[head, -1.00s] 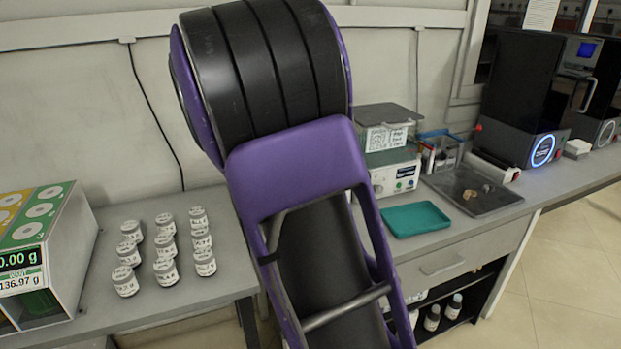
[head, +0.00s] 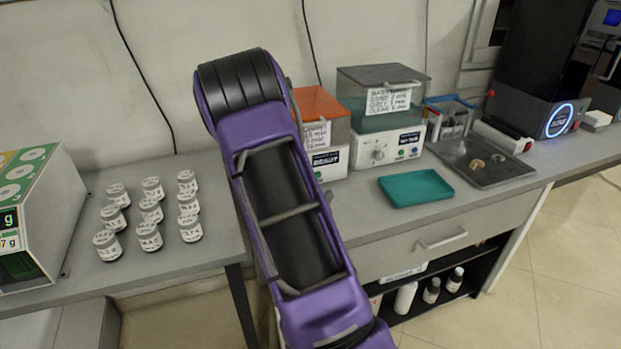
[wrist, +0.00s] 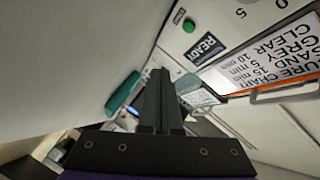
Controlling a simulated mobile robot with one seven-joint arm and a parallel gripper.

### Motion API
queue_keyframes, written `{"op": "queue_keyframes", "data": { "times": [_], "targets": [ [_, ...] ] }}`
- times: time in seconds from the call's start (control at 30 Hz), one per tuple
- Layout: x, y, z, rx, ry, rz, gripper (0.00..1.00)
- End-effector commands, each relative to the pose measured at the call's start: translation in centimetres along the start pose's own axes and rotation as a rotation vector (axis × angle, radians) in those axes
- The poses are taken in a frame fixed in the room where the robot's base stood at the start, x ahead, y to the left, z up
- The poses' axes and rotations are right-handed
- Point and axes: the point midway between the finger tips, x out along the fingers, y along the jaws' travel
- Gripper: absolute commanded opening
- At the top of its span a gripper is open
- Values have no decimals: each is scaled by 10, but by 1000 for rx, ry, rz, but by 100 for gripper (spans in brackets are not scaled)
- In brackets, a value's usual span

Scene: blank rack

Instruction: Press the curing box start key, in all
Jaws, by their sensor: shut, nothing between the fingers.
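I cannot tell the gap to the key.
A teal tray (head: 416,188) lies in front, and a dark tray (head: 482,163) to the right. Several labelled jars (head: 150,210) and a balance (head: 40,215) are on the left bench.

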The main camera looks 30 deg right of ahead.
Motion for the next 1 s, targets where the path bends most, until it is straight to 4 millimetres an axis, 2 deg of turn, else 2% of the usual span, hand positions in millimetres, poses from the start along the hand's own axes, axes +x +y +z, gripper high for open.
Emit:
{"op": "queue_keyframes", "data": {
  "times": [0.03, 0.13, 0.47, 0.67, 1.0],
  "targets": [
    [2, 10, -3, -3, 12, 9, 0],
    [3, 20, -8, -2, 25, 18, 0],
    [4, 22, -9, -1, 28, 20, 0],
    [9, 17, -6, -1, 28, 19, 0],
    [42, -6, 16, 0, 28, 18, 0]
  ]
}}
